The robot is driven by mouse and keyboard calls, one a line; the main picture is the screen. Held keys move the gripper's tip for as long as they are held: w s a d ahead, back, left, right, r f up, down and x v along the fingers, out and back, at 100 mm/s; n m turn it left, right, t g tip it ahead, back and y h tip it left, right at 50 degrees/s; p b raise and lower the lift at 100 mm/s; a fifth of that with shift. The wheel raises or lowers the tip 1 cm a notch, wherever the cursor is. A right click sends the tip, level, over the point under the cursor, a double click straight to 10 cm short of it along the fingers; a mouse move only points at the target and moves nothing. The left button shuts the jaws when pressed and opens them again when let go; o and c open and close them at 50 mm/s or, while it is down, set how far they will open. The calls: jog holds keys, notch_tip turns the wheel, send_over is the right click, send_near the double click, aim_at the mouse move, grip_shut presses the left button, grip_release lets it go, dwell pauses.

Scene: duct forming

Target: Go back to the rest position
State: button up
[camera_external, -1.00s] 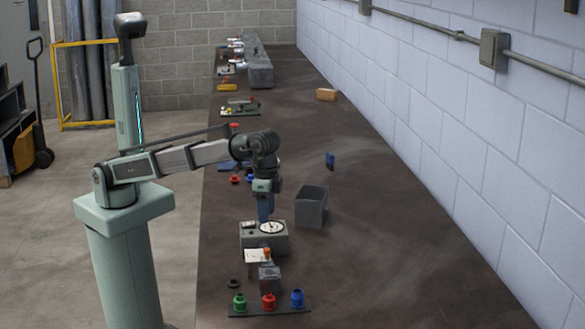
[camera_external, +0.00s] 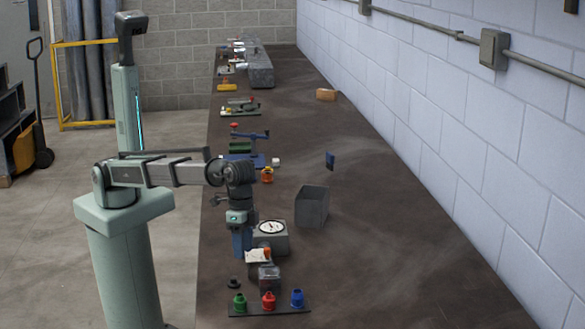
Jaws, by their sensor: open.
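My gripper (camera_external: 240,252) points down at the left part of the dark bench, beside the left side of the grey box with a round white dial (camera_external: 271,228). It hides part of that box. Its jaws are open and I see nothing held in them.
A grey open bin (camera_external: 311,207) stands right of the dial box. In front are a small grey block (camera_external: 269,278) and a rack with green, red and blue pieces (camera_external: 269,301). A blue-and-green device (camera_external: 245,147) stands behind. The bench's right side is mostly clear.

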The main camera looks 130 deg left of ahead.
jog(key=s+d+f+h, duration=0.1)
jog(key=d+f, duration=0.3)
jog(key=d, duration=0.4)
jog(key=s+d+f+t+h, duration=0.1)
jog(key=s+d+f, duration=0.1)
jog(key=d+f, duration=0.4)
jog(key=s+d+f+h, duration=0.1)
jog(key=d+f, duration=0.2)
jog(key=d, duration=0.6)
jog(key=s+a+f+m, duration=0.15)
jog(key=s+f, duration=0.35)
jog(key=f, duration=0.7)
jog(key=s+a+f, duration=0.2)
jog(key=s+f, duration=0.3)
jog(key=f, duration=0.6)
jog(key=s+a+f+m+g+y, duration=0.1)
jog(key=s+a+f+g+y, duration=0.25)
jog(key=s+a+f, duration=1.45)
jog(key=s+a+f+g, duration=0.1)
jog(key=s+a, duration=0.3)
jog(key=s, duration=0.5)
jog(key=s+a+f+m+g, duration=0.1)
jog(key=s+a+f+g, duration=0.1)
jog(key=s, duration=0.7)
jog(key=s+a+f+g+y, duration=0.1)
jog(key=s+a+f+g, duration=0.1)
jog(key=s+a, duration=0.4)
jog(key=s+g, duration=0.1)
jog(key=s, duration=0.2)
jog(key=shift+s+a, duration=0.25)
